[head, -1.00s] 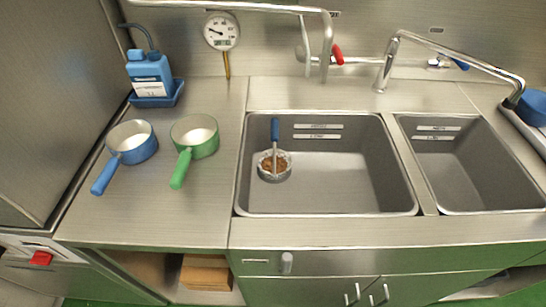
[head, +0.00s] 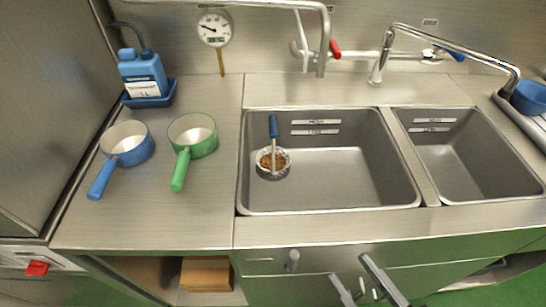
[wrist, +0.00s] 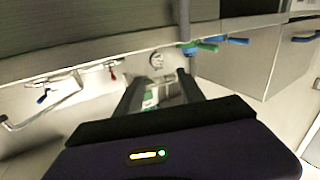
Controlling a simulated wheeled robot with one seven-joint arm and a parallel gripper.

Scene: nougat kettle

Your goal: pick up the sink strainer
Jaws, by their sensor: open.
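The sink strainer (head: 273,163) is a small round metal basket with brown scraps in it. It sits on the floor of the large sink basin (head: 350,185), near its left wall. A handle with a blue grip (head: 273,127) stands up from it. My gripper (head: 350,268) shows only by its two fingers at the bottom edge, in front of the sink cabinet. They are apart and well away from the strainer. In the wrist view my gripper (wrist: 160,88) is open with nothing held between its fingers. The strainer cannot be made out there.
A blue saucepan (head: 125,145) and a green saucepan (head: 192,138) stand on the left counter. A blue bottle (head: 142,73) stands behind them. A tap spout (head: 324,45) reaches over the back of the large basin. A second basin (head: 475,160) lies to the right.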

